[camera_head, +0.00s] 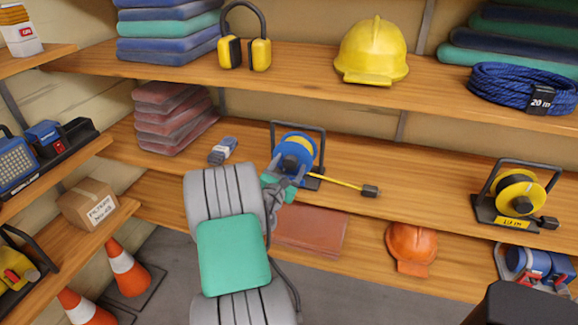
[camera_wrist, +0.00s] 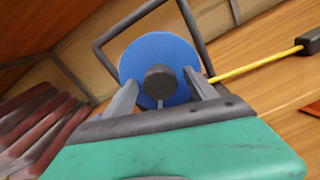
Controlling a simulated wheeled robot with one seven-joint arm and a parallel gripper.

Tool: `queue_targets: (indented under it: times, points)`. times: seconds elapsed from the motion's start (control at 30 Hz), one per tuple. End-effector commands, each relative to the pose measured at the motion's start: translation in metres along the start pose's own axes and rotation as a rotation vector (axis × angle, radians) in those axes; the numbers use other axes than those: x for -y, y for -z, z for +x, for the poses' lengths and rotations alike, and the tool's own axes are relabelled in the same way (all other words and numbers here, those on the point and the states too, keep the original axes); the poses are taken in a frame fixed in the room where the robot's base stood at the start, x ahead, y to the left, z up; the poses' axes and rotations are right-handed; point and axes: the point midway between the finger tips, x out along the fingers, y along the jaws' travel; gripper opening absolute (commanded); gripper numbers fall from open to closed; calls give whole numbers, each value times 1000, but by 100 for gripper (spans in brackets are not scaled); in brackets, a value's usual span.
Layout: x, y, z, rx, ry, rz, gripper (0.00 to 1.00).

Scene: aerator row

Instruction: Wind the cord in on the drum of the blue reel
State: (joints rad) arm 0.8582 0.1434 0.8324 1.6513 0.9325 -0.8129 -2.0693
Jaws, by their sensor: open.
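The blue reel (camera_head: 296,148) stands on the middle shelf in a dark frame, with its blue disc facing my arm. Its disc and dark central knob also show in the wrist view (camera_wrist: 139,65). A yellow cord (camera_head: 338,181) runs out from the reel to the right and lies along the shelf, ending in a dark plug (camera_head: 370,191). My gripper (camera_wrist: 160,103) is open in front of the disc, with one finger on each side of the dark knob. I cannot tell whether the fingers touch it. In the head view my wrist partly hides the reel's lower left.
A yellow reel (camera_head: 516,193) stands far right. The upper shelf (camera_head: 300,75) runs above. An orange helmet (camera_head: 411,247) sits below.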

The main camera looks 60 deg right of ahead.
Motion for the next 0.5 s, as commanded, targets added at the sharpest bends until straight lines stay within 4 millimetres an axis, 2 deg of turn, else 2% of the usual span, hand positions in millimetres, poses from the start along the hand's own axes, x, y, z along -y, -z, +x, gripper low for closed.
queue_targets:
  times: [0.13,0.5]
  points:
    - [0,0,0,0,0,1,65]
    - [0,0,-1,-1,0,1,34]
